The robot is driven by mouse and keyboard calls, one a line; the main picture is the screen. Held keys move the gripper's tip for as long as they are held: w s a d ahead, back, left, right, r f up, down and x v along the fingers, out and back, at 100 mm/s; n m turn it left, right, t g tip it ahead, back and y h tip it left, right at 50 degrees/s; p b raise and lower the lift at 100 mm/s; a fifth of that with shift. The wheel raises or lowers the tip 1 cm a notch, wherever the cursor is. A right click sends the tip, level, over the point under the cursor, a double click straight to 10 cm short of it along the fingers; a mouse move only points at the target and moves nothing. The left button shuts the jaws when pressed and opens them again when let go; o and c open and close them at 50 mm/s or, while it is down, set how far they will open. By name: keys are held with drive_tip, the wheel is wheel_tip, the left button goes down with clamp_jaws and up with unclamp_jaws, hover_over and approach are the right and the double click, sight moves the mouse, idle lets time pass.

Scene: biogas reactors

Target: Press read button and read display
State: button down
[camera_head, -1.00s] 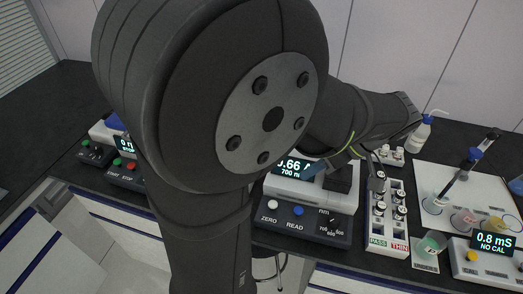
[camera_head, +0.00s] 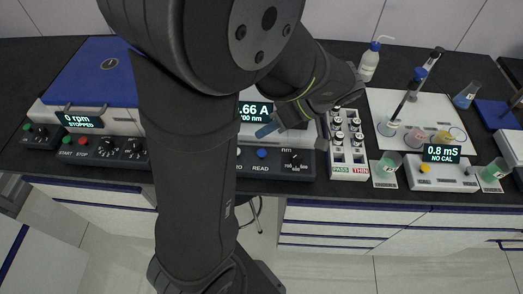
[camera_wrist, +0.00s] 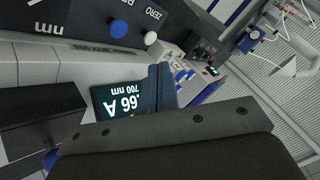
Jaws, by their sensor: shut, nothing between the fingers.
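The photometer display (camera_head: 256,112) shows ".66 A" and "00 nm" in the head view, its left edge hidden by my arm. In the wrist view the display (camera_wrist: 120,102) is upside down, reading ".66 A" and "700 nm". The blue READ button (camera_head: 262,153) is on the dark front panel and also shows in the wrist view (camera_wrist: 119,27). My gripper (camera_head: 268,130) is shut and empty, in front of the display's lower part and above the READ button in the picture. In the wrist view my gripper (camera_wrist: 158,70) is beside the display, apart from the button.
A wavelength knob (camera_head: 295,158) is right of READ. The white ZERO button (camera_wrist: 150,38) is beside READ. A vial rack (camera_head: 348,160) stands close on the right. A conductivity meter (camera_head: 442,172) reads "0.8 mS NO CAL". A centrifuge display (camera_head: 80,121) reads "0 rpm STOPPED".

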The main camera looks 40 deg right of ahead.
sight(259, 153)
drive_tip(key=shift+f, duration=2.7)
drive_tip(key=shift+f, duration=0.4)
drive_tip(key=shift+f, duration=0.9)
idle(0.7)
drive_tip(key=shift+r, duration=1.35)
drive_tip(key=shift+r, duration=0.1)
drive_tip(key=shift+r, duration=2.4)
drive_tip(key=shift+f, duration=0.1)
